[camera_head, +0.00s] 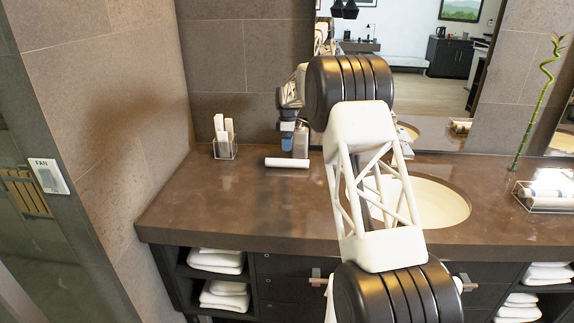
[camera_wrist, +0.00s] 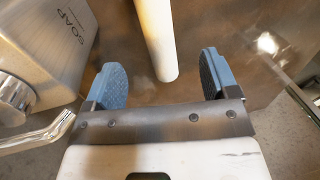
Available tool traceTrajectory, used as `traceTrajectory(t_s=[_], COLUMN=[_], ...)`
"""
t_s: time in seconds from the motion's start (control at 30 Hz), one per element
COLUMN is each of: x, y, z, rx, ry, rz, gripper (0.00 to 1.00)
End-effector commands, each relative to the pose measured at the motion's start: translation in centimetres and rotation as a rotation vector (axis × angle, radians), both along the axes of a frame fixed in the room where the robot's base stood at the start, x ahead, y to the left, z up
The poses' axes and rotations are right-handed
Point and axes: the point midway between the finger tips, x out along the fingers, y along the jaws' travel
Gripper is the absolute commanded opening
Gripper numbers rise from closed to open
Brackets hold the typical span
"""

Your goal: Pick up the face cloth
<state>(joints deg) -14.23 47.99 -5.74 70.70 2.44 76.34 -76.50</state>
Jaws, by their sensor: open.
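A white rolled cloth, apparently the face cloth (camera_head: 286,163), lies on the brown counter left of the sink. In the wrist view the white roll (camera_wrist: 155,38) reaches in from the top, its near end close to the gap between the fingers. My gripper (camera_wrist: 163,80) is open, with one blue-grey pad on each side and nothing held. In the head view my gripper (camera_head: 287,128) shows small above and behind the roll, partly hidden by my arm. The roll appears apart from both pads; the exact height gap cannot be told.
A soap dispenser (camera_wrist: 45,45) with chrome parts stands close left of my fingers; it also shows in the head view (camera_head: 300,141). A clear holder (camera_head: 225,150) with white items stands left of the roll. The sink (camera_head: 440,203) is right. The front-left counter (camera_head: 215,205) is clear.

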Motion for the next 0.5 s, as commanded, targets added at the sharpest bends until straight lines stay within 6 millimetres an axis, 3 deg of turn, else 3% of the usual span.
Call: traceTrajectory(t_s=[0.33, 0.5], x=[0.0, -0.2], y=[0.0, 0.0], z=[-0.2, -1.2], rx=[0.000, -0.001], ry=[0.001, 0.002], rz=[0.001, 0.000], gripper=[0.80, 0.80])
